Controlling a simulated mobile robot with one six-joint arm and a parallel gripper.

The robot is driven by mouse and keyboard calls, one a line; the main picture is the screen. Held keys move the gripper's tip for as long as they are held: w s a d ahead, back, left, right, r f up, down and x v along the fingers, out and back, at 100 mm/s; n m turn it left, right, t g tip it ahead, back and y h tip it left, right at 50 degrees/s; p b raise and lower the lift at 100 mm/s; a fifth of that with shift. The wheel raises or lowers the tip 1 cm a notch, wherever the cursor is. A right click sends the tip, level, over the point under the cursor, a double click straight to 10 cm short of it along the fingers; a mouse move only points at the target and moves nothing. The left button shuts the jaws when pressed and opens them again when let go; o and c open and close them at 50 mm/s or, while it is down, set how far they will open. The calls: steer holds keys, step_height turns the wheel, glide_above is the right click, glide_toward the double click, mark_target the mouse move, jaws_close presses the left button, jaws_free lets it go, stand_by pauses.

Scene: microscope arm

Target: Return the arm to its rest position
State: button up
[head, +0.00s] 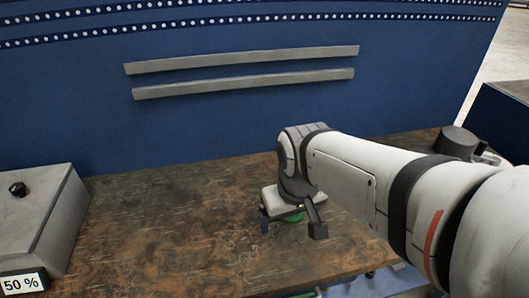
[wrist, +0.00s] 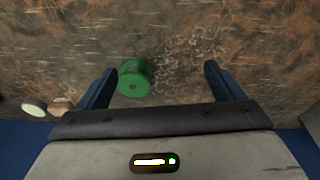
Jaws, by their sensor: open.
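My arm reaches in from the right in the head view and ends in my gripper (head: 286,222), low over the brown worktop (head: 170,220). In the wrist view my gripper (wrist: 161,67) is open, its two blue fingers well apart. A green round piece (wrist: 134,77) shows between the fingers, closer to the left one. I cannot tell its height relative to the fingertips. No microscope is recognisable.
A grey sloped box (head: 35,215) with a black knob and a "50 %" label stands at the left. A dark grey round object (head: 458,141) is at the back right. A blue panel (head: 230,120) rises behind the worktop. A pale disc (wrist: 35,107) lies left in the wrist view.

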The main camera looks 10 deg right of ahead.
steer(key=shift+s+d+f+m, duration=0.2)
steer(key=shift+s+d+m, duration=0.35)
steer(key=shift+m, duration=0.25)
steer(key=shift+w, duration=0.1)
steer(key=shift+p+v, duration=0.75)
steer(key=shift+v, duration=0.05)
steer(key=shift+w+f, duration=0.1)
